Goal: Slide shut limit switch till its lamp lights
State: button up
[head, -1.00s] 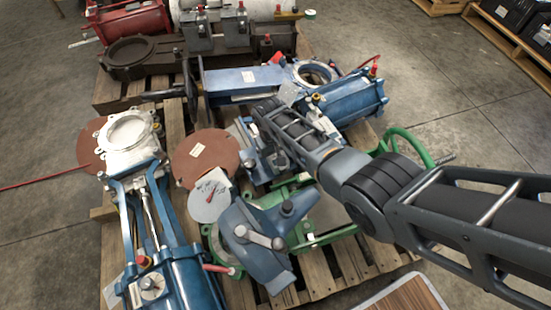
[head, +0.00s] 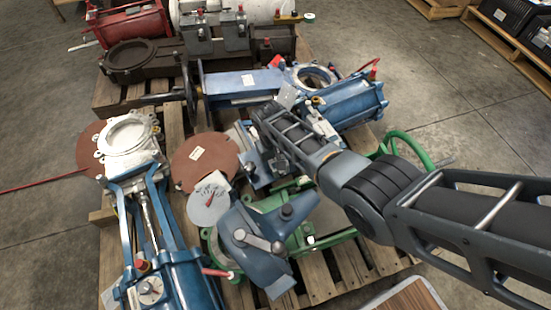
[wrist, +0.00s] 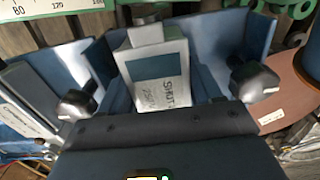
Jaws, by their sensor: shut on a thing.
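My gripper (wrist: 165,96) is shut on the switch; the dark body of my gripper crosses the lower part of the view. The finger contact is mostly hidden. No lamp on the switch can be made out. A small green glow shows at the bottom edge, and I cannot tell what it belongs to. In the head view, my arm reaches over the pallet and the switch cannot be picked out.
A scale strip (wrist: 62,9) lies along the top left of the wrist view. A red-brown disc (head: 203,160) lies near the middle of the pallet. A valve with a blue frame (head: 128,138) lies on the left. Concrete floor surrounds the pallet.

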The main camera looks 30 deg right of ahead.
jog(key=shift+c, duration=1.2)
jog(key=shift+d, duration=0.45)
jog(key=o, duration=1.4)
jog(key=shift+a+r+p, duration=0.2)
jog(key=shift+r+p, duration=0.9)
jog(key=shift+r, duration=0.85)
jog(key=shift+a+r+p, duration=0.15)
jog(key=shift+r+p, duration=0.95)
jog(key=shift+r, duration=0.85)
